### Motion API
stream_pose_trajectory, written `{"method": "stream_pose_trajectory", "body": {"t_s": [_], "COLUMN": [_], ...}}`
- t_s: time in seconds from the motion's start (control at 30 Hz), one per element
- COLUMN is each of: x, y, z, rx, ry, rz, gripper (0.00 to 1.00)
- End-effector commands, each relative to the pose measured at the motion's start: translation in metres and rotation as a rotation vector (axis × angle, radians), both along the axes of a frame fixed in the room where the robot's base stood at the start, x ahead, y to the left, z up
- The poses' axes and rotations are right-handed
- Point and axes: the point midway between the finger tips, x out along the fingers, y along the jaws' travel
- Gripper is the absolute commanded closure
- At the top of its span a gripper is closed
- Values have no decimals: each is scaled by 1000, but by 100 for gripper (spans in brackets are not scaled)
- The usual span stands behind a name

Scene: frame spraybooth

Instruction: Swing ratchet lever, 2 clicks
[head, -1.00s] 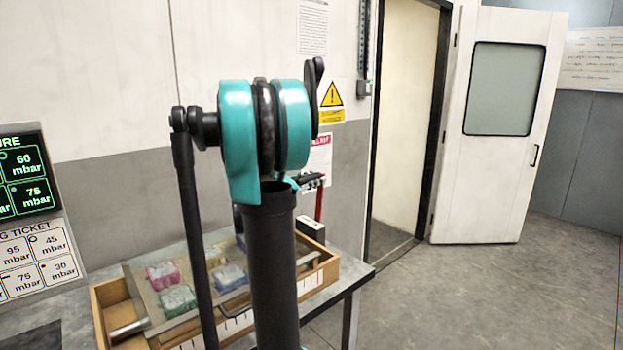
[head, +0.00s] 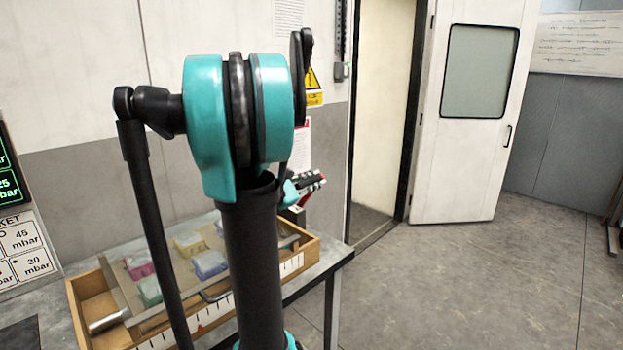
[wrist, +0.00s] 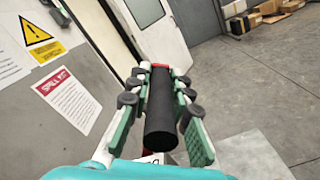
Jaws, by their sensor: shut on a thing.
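The ratchet lever's black round handle (wrist: 161,110) lies between my gripper's fingers (wrist: 160,80) in the wrist view, with a finger along each side. My gripper is shut on it. A red part (wrist: 160,66) shows at the handle's far end. In the head view my gripper (head: 308,184) is small, right of my arm, above the table's far right corner. The red lever arm (head: 306,198) shows tilted just below it. My arm and gripper hide most of the ratchet's base and pivot.
A wooden tray (head: 86,290) with coloured blocks and a metal bar lies on the grey table (head: 338,256). A wall with a warning sign (wrist: 35,31) is close behind my gripper. An open white door (head: 465,150) stands right of the doorway; the floor (head: 450,285) there is clear.

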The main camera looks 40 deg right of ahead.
Motion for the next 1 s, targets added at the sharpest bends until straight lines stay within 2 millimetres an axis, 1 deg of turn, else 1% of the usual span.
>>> {"method": "stream_pose_trajectory", "body": {"t_s": [0.33,0.37,0.5,0.83,0.93,1.0], "x": [1,1,1,0,1,0], "y": [0,0,0,2,10,19], "z": [-1,-1,-1,0,0,0], "rx": [2,2,2,1,1,1], "ry": [-1,-1,0,1,1,1], "rz": [3,3,3,2,5,5], "gripper": [100,77,61,61,61,61]}}
